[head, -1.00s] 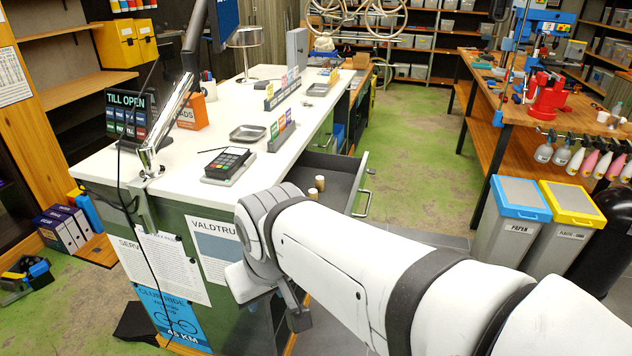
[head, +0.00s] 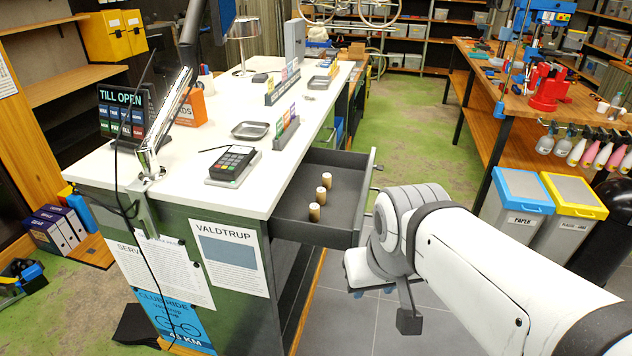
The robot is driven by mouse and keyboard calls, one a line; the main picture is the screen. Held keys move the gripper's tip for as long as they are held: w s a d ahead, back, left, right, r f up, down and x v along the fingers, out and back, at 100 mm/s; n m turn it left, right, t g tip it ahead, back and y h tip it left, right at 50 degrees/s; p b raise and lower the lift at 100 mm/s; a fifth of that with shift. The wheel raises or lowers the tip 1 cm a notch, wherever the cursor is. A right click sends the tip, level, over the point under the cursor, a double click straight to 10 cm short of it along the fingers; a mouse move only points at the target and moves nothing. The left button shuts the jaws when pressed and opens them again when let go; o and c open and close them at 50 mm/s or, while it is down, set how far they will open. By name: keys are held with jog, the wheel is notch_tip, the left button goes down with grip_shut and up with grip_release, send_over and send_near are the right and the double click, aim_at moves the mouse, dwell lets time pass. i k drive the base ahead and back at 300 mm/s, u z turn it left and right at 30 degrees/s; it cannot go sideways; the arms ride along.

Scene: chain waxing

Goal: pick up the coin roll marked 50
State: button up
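Three coin rolls stand upright in the open grey drawer (head: 345,208) under the counter: a far one (head: 327,181), a middle one (head: 321,196) and a near one (head: 314,212). They are tan and brown with pale tops, in a slanting row. Their markings are too small to read, so I cannot tell which is marked 50. My gripper end (head: 408,318) hangs below my white wrist, right of the drawer and outside it. Its fingers are not clear, and I cannot see anything held.
The white counter (head: 185,180) holds a card terminal (head: 232,163), a metal dish (head: 250,130) and a leaflet rack (head: 286,132). The drawer front has a handle (head: 377,178). Paper (head: 517,205) and plastic bins (head: 568,212) stand at the right. Green floor is free beyond the drawer.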

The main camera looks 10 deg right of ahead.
aim_at(321, 192)
jog(key=u, duration=0.05)
jog(key=i, duration=1)
jog(key=z, duration=0.05)
